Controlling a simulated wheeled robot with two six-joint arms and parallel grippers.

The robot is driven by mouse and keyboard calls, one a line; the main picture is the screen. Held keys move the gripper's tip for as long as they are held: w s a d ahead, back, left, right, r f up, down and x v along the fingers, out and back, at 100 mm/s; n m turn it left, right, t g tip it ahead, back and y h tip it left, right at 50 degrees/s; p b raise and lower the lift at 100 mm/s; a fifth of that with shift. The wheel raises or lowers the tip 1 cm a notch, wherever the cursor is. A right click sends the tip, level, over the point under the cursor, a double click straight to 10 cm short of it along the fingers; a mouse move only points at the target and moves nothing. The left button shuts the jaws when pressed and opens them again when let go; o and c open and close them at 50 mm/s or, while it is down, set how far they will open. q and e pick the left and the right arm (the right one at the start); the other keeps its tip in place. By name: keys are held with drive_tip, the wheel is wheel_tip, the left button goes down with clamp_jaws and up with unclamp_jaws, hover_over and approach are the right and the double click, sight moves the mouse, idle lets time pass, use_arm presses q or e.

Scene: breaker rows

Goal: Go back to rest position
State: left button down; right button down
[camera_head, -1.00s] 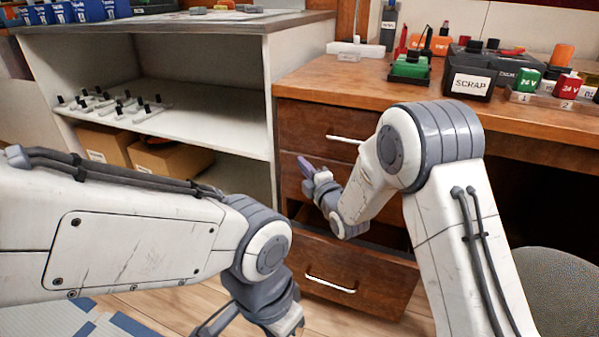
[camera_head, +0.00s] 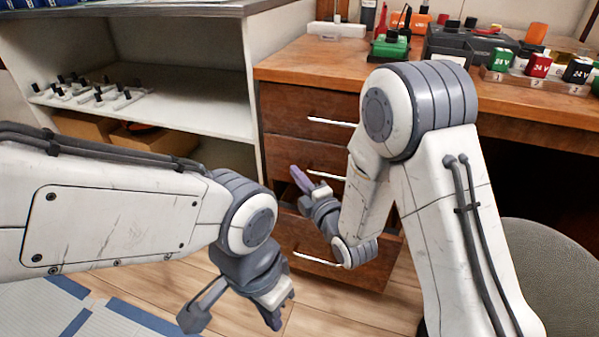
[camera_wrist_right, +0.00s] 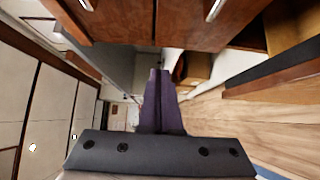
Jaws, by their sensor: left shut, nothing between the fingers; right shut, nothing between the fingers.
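My left gripper (camera_head: 280,312) hangs low at the bottom middle of the head view, over the wooden floor. It is shut and empty. My right gripper (camera_head: 300,180) is in front of the drawer fronts, its purple fingers pointing up and left. It is shut with nothing held. In the right wrist view its purple fingers (camera_wrist_right: 157,95) lie together at the centre. Part of the drawers is hidden behind my right arm.
The wooden desk (camera_head: 300,62) has several drawers; the lower drawer (camera_head: 300,245) appears pulled out. An open shelf (camera_head: 200,108) holds small breakers (camera_head: 85,92). A grey chair (camera_head: 550,270) stands at the right. Floor (camera_head: 180,285) is clear near my left gripper.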

drive_tip(key=s+d+r+m+g+h+p, duration=0.2)
drive_tip(key=s+r+m+g+p, duration=0.25)
drive_tip(key=s, duration=0.65)
drive_tip(key=s+d+r+m+g+h+p, duration=0.25)
drive_tip(key=s+m+g, duration=0.35)
drive_tip(key=s, duration=0.5)
drive_tip(key=s+d+r+m+g+h+p, duration=0.2)
drive_tip(key=s+r+m+g+h+p, duration=0.25)
drive_tip(key=s, duration=0.65)
wheel_tip(320, 180, up, 36)
drive_tip(key=m+y+p, duration=0.1)
drive_tip(key=p, duration=3.5)
drive_tip(key=shift+w+g+y, duration=0.3)
drive_tip(key=shift+g, duration=0.1)
